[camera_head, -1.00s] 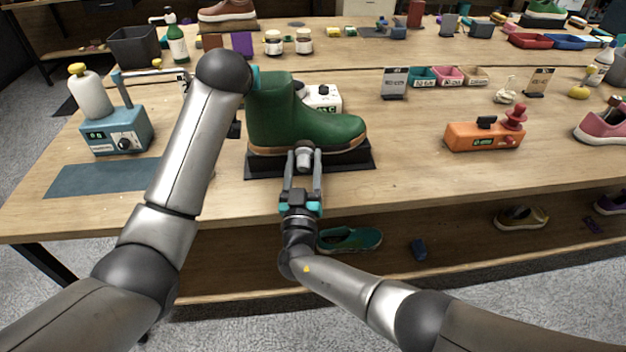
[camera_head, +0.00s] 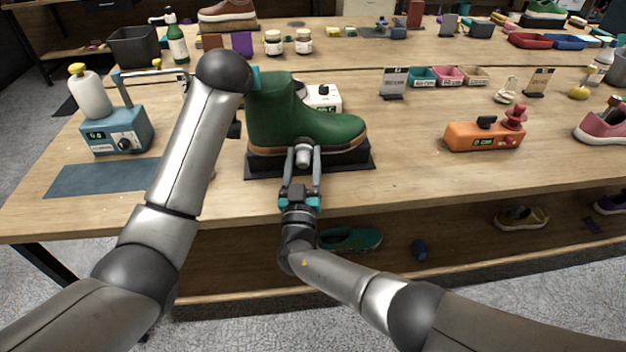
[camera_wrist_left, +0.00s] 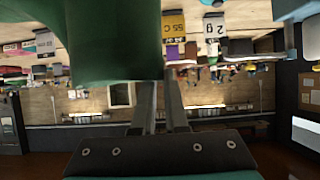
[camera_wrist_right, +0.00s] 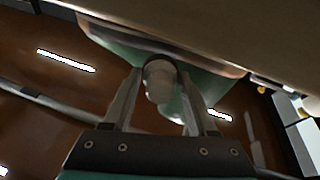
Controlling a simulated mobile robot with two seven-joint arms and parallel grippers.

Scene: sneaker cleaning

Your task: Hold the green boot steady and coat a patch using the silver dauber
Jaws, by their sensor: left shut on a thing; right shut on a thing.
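The green boot (camera_head: 290,120) stands upright on a dark stand (camera_head: 345,160) near the front edge of the table, its toe to the right. My left gripper (camera_wrist_left: 160,105) is shut on the boot's upper shaft; in the head view its fingers are mostly hidden behind my left arm and the boot. My right gripper (camera_head: 303,165) is shut on the silver dauber (camera_head: 303,157), at the near side of the boot by the sole. In the right wrist view the dauber (camera_wrist_right: 158,80) sits between the fingers, close to the boot's sole edge. I cannot tell whether it touches.
A blue device (camera_head: 118,132) with a white bottle stands at the left, beside a blue-grey mat (camera_head: 105,178). A white device (camera_head: 325,97) is behind the boot. An orange device (camera_head: 484,136) stands at the right. The table between boot and orange device is clear.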

